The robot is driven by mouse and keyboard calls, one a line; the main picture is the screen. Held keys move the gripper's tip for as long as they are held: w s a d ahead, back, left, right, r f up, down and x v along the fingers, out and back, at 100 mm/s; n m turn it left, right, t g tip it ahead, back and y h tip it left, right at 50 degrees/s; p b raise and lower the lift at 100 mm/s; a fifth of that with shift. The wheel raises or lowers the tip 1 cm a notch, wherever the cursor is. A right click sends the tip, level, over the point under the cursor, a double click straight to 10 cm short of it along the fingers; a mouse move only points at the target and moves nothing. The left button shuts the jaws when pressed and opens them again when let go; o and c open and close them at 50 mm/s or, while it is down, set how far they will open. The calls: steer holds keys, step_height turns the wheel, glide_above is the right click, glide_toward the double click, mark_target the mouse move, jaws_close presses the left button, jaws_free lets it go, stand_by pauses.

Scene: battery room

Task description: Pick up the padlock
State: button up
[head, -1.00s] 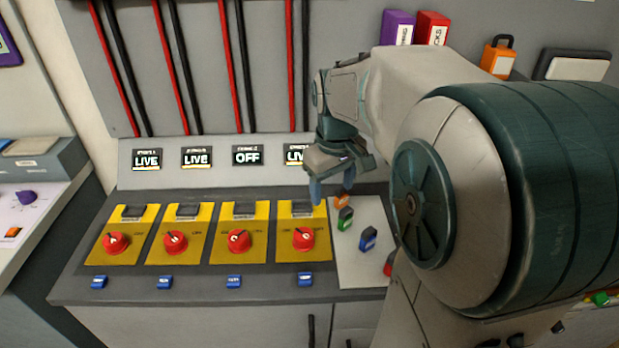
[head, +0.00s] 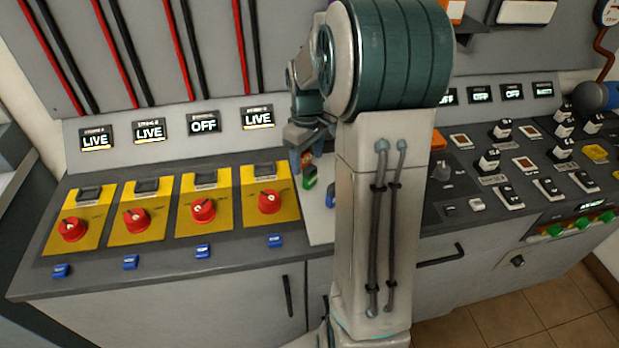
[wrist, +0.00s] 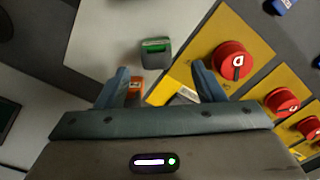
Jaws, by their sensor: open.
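Several small padlock-like blocks are on a light grey mat (wrist: 105,35) right of the yellow switch panels. A green padlock (wrist: 155,53) stands beyond my fingertips in the wrist view and also shows in the head view (head: 309,182). An orange padlock (wrist: 136,87) is close by my left finger, partly hidden by it. A blue padlock (head: 332,189) is mostly hidden behind my arm in the head view. My gripper (wrist: 160,73) is open and empty, pointing down over the mat's back end. It also shows in the head view (head: 302,155).
Yellow panels with red rotary switches (head: 269,201) stand left of the mat. Status displays (head: 257,118) stand behind them, one reading OFF. Small blue tags (head: 275,240) line the front. Breakers and switches (head: 490,160) fill the right bench.

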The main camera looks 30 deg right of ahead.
mark_target(310, 167)
steer(key=shift+s+d+f, duration=0.1)
steer(key=shift+d+f, duration=0.05)
steer(key=shift+f, duration=1.25)
steer(key=shift+s+d+f, duration=0.1)
steer(key=shift+f, duration=1.25)
steer(key=c, duration=1.1)
